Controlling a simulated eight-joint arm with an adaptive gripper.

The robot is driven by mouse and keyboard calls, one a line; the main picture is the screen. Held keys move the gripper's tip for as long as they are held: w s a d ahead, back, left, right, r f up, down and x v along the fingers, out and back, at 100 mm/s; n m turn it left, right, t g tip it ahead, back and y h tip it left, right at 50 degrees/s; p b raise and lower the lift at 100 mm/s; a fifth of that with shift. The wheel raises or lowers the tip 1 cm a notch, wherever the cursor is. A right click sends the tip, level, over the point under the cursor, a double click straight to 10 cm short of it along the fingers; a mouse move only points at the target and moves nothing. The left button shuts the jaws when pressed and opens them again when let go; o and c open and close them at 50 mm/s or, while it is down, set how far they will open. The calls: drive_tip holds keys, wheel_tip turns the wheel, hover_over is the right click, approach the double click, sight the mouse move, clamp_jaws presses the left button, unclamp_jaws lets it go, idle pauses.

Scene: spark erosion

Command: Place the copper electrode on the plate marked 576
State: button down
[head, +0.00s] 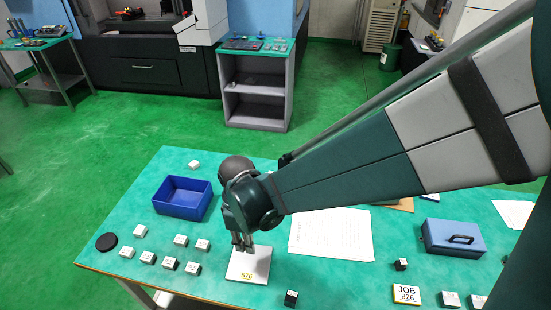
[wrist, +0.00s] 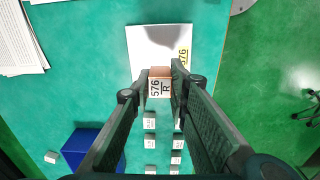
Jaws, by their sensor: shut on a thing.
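My gripper (wrist: 160,78) is shut on a copper block (wrist: 160,73) whose white label reads 576 R. The block's copper side shows above the label in the wrist view. The white plate (wrist: 152,46) with a yellow 576 tag lies just beyond the block there, and the block overlaps its near edge in the picture. In the head view my gripper (head: 241,243) points down over the rear left part of the plate (head: 262,259). The fingers hide the block in that view. I cannot tell whether it touches the plate.
Several labelled blocks (head: 181,240) stand left of the plate, with a blue bin (head: 183,198) behind them and a black disc (head: 106,242). Papers (head: 332,236) lie to the right. A JOB 926 card (head: 407,295), dark blocks (head: 291,298) and a blue box (head: 453,238) are farther right.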

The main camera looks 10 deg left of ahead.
drive_tip(key=b, duration=0.1)
hover_over(250, 262)
drive_tip(key=shift+f, duration=2.9)
drive_tip(key=shift+f, duration=0.1)
drive_tip(key=shift+f+b, duration=0.4)
drive_tip(key=shift+f, duration=1.6)
drive_tip(key=shift+f, duration=0.2)
drive_tip(key=c, duration=2.2)
unclamp_jaws()
drive_tip(key=shift+r, duration=0.25)
drive_tip(key=shift+r+p, duration=1)
drive_tip(key=shift+r, duration=4.95)
